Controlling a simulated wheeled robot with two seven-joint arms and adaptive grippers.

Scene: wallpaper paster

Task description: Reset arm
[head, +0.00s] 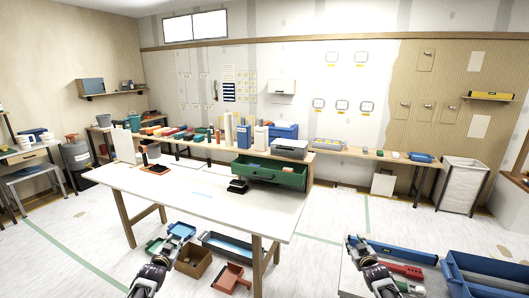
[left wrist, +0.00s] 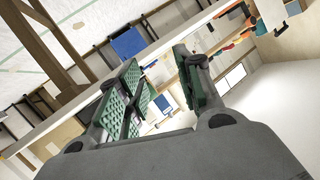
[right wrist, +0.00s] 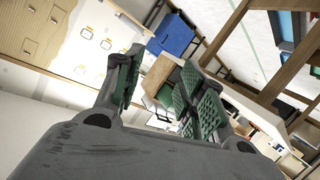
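My left gripper (head: 166,252) is low in the head view, in front of the white table (head: 190,195) and apart from it. In the left wrist view its fingers (left wrist: 165,85) stand apart with nothing between them. My right gripper (head: 354,240) is low and right of centre in the head view, over the floor to the right of the table. In the right wrist view its fingers (right wrist: 158,85) stand apart and hold nothing.
An open green drawer (head: 270,173) juts out at the table's right end. A black item (head: 238,186) and an orange item (head: 155,169) lie on the tabletop. Below are trays and a brown box (head: 194,262). A blue crate (head: 485,275) stands at the lower right.

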